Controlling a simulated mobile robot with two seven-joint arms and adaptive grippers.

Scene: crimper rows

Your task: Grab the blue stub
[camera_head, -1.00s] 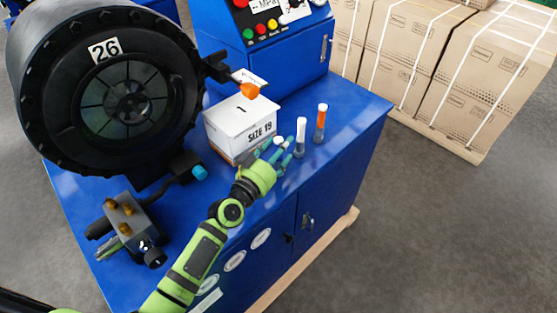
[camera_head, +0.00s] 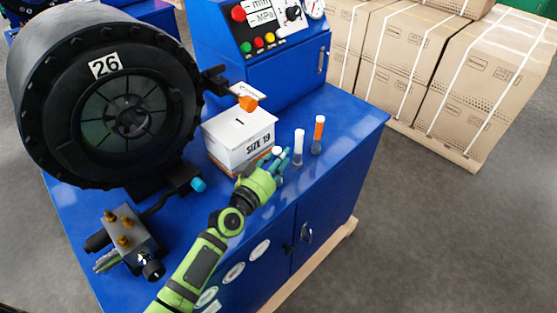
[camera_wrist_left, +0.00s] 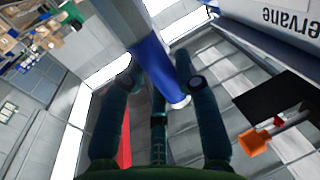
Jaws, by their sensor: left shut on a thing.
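The blue stub (camera_wrist_left: 158,65) shows in the left wrist view between my left gripper's dark teal fingers, with a grey length above and a white end below. My left gripper (camera_wrist_left: 163,85) is shut on it. In the head view my left gripper (camera_head: 281,161) is at the front of the blue bench, just right of the SIZE 19 box. There the fingers hide most of the stub, and a white top (camera_head: 277,150) shows among them. Whether the stub touches the bench is hidden. My right gripper is not in view.
The white SIZE 19 box (camera_head: 235,140) is close behind left. The large black crimper (camera_head: 105,95) fills the left. Bench surface (camera_head: 350,115) is free at right.

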